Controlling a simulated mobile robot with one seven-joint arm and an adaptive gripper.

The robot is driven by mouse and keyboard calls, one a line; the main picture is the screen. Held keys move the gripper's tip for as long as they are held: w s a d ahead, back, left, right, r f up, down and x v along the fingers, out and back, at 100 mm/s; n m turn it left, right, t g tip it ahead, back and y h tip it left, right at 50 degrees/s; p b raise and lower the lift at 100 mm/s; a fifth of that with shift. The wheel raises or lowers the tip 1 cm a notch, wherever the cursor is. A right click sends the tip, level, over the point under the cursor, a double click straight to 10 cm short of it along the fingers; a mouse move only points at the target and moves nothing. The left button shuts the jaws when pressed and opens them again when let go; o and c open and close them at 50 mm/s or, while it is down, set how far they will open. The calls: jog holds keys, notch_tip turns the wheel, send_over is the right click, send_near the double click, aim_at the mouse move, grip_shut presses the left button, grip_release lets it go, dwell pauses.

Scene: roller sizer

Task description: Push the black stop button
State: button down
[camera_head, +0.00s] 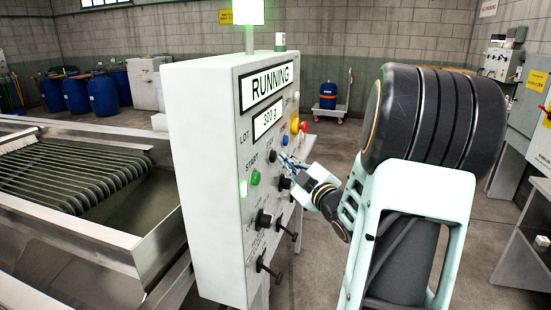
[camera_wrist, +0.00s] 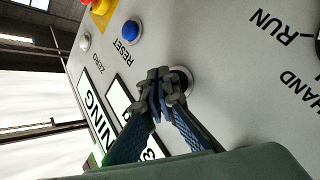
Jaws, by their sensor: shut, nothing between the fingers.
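The black stop button (camera_head: 273,157) sits on the sloping grey face of the control panel (camera_head: 203,190), right of and above the green start button (camera_head: 255,178). My gripper (camera_head: 282,161) is shut and empty, its fingertips close to the stop button in the head view. In the wrist view my gripper (camera_wrist: 160,88) has its fingertips together in front of a round button with a pale metal ring; the fingers hide most of it. I cannot tell whether the fingertips touch the button.
A blue reset button (camera_wrist: 131,32) is nearby on the panel, with a red and yellow emergency button (camera_wrist: 97,6) beyond. Black selector knobs (camera_head: 263,219) are lower on the panel. The display reads RUNNING and a green lamp (camera_head: 248,12) is lit. The roller machine (camera_head: 75,235) stands left.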

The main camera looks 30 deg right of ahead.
jog(key=shift+w+a+b, duration=0.35)
jog(key=shift+w, duration=0.05)
dwell(0.7)
jog(key=shift+s, duration=0.1)
jog(key=shift+s+d, duration=0.6)
jog(key=shift+s, duration=0.05)
jog(key=s+d, duration=0.3)
jog(key=shift+s+d+b, duration=0.1)
jog(key=shift+s+b, duration=0.2)
jog(key=shift+s, duration=0.1)
dwell(0.8)
